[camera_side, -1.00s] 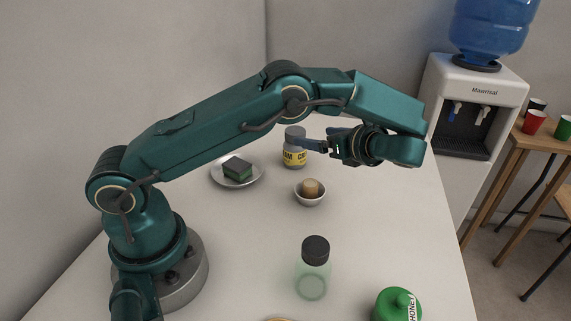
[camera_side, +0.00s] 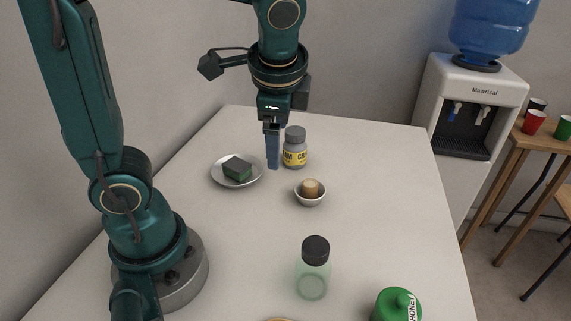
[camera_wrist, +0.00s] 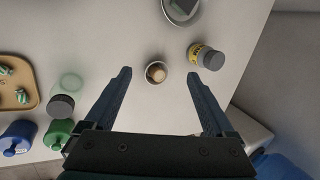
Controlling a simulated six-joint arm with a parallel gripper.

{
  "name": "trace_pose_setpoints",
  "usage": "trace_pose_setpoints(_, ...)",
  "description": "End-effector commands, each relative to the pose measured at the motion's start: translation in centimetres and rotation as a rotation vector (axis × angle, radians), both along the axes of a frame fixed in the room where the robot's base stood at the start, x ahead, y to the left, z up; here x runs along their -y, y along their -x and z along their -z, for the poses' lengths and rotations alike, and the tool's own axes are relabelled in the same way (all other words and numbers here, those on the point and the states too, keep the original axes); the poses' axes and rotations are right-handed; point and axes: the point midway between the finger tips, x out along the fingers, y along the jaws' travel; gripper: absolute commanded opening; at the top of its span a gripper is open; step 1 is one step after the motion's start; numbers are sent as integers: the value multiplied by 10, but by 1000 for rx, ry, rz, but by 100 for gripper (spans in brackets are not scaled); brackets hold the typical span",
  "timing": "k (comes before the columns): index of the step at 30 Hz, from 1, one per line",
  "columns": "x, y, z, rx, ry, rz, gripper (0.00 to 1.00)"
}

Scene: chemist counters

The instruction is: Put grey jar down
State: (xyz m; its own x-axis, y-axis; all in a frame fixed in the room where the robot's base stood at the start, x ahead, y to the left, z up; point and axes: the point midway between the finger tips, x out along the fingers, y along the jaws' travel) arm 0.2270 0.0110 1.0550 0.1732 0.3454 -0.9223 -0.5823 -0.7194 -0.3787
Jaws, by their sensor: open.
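The grey jar (camera_side: 294,154) with a grey lid and a yellow label stands upright on the counter, near its far end. In the wrist view the grey jar (camera_wrist: 205,57) shows just to the right of the right fingertip, clear of the gap between the fingers. My gripper (camera_side: 274,166) points down, just left of the jar in the side view, with its fingers seen edge-on. In the wrist view my gripper (camera_wrist: 159,74) is open, with a wide gap and nothing held.
A plate (camera_side: 217,179) with a sponge (camera_side: 237,168) lies left of the jar. A small bowl (camera_side: 310,199) holds a brownish piece. A clear black-lidded jar (camera_side: 313,272) and a green honey jar (camera_side: 395,305) stand nearer. A tray (camera_wrist: 32,68) shows in the wrist view. Mid-counter is mostly free.

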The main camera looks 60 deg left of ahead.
Motion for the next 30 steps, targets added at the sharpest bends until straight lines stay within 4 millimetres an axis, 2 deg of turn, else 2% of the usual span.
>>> trace_pose_setpoints(1,5,12,-2,58,62,-59,89)
trace_pose_setpoints(6,26,44,-1,232,284,-273,89)
trace_pose_setpoints(12,45,64,5,369,480,-470,89)
trace_pose_setpoints(18,51,69,8,415,553,-543,89)
trace_pose_setpoints(30,51,69,8,414,554,-544,89)
